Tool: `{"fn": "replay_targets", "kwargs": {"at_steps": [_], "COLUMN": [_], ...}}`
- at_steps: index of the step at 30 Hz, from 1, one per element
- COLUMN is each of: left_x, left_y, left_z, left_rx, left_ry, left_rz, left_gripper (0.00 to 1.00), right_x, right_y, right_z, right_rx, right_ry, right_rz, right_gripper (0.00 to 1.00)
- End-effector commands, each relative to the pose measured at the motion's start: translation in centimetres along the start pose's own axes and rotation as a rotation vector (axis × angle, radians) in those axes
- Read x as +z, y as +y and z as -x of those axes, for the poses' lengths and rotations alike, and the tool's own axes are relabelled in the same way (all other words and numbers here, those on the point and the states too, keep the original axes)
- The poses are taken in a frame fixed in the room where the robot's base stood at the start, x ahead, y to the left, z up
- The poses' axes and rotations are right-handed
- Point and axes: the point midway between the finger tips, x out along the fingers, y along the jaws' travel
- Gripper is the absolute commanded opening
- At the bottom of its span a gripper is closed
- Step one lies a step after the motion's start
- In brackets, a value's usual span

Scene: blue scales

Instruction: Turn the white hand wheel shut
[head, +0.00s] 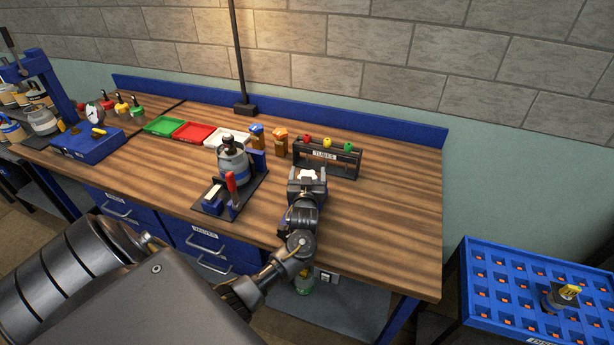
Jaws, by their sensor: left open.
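My left gripper (307,181) is open over the right half of the wooden workbench (390,220), just in front of the tube rack. A small white part (309,174) shows between or just beyond its fingers. It may be the white hand wheel, but it is mostly hidden and too small to tell, and I cannot tell whether the fingers touch it. My right gripper is not in view.
The tube rack (341,164) stands behind the gripper. A dark fixture with a red handle (231,187) and a grey canister (234,165) stand to its left. Green (164,125), red (193,132) and white (228,138) trays lie further back. The bench's right end is clear. A blue crate (500,300) stands at lower right.

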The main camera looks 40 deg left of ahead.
Motion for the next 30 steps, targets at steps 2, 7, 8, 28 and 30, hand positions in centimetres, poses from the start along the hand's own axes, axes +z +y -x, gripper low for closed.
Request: {"fn": "replay_targets", "kwargs": {"at_steps": [2,7,8,28,30], "left_x": [0.2,0.5,0.5,0.1,0.1], "left_y": [0.1,0.1,0.1,-0.1,-0.1], "left_z": [0.7,3.5,4.2,10.7,10.7], "left_rx": [0.001,0.002,0.002,0.000,0.000], "left_ry": [-0.002,-0.002,-0.002,-0.001,-0.001], "left_rz": [0.002,0.004,0.004,0.000,0.000], "left_gripper": [0.75,0.75,0.75,0.75,0.75], "right_x": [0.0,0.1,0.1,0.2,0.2], "right_y": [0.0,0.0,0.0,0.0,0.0], "right_z": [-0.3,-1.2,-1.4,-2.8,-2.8], "right_rx": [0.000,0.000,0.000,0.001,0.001], "right_ry": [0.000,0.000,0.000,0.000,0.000], "right_rz": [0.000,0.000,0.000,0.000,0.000], "right_gripper": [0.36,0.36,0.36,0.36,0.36]}}
